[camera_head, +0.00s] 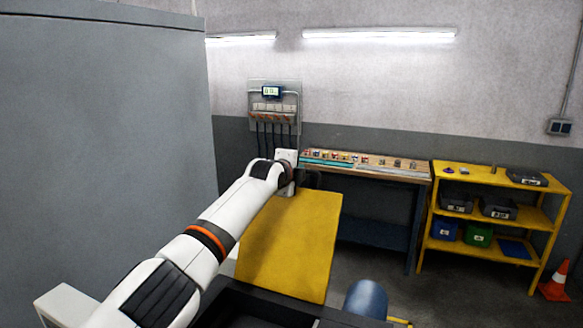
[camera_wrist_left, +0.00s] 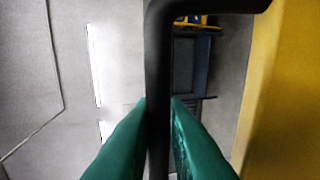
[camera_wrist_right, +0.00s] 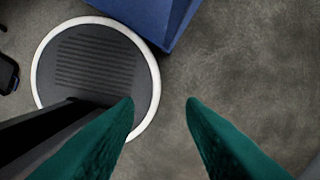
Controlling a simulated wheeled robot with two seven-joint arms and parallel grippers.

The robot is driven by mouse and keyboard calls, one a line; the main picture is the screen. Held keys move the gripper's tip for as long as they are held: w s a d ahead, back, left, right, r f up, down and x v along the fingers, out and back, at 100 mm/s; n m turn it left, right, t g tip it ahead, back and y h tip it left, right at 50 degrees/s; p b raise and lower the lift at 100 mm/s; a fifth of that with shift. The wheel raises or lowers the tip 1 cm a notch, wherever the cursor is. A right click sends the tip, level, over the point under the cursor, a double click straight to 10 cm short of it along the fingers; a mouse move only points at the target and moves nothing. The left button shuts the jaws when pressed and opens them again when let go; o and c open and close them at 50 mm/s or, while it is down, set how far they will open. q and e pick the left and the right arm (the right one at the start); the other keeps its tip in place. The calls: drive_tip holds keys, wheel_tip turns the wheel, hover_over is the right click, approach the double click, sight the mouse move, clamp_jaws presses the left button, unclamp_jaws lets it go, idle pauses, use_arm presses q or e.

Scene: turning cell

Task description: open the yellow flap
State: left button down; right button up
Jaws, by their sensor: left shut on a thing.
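The yellow flap (camera_head: 290,245) is a flat panel in the middle of the head view, slanting up from a dark frame at its lower edge. My left arm reaches across to its far edge, where my left gripper (camera_head: 291,180) is small and partly hidden. In the left wrist view, the green fingers of my left gripper (camera_wrist_left: 158,108) are shut on a black bar handle (camera_wrist_left: 158,60). The flap's yellow face (camera_wrist_left: 285,90) shows to the right of the handle. My right gripper (camera_wrist_right: 161,101) is open and empty above the grey floor.
A workbench (camera_head: 365,165) with small parts stands against the back wall. A yellow shelf (camera_head: 490,215) with bins is at the right, beside an orange cone (camera_head: 556,280). A large grey panel (camera_head: 105,130) fills the left. A blue rounded object (camera_head: 367,299) is near the flap's lower right.

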use_arm(q)
drive_tip(key=shift+w+f, duration=0.1)
drive_tip(key=shift+w, duration=0.05)
use_arm(e)
drive_tip(key=shift+w+a, duration=0.2)
drive_tip(key=shift+a, duration=0.4)
use_arm(q)
drive_tip(key=c, duration=1.5)
unclamp_jaws()
use_arm(e)
drive_tip(key=shift+d, duration=0.3)
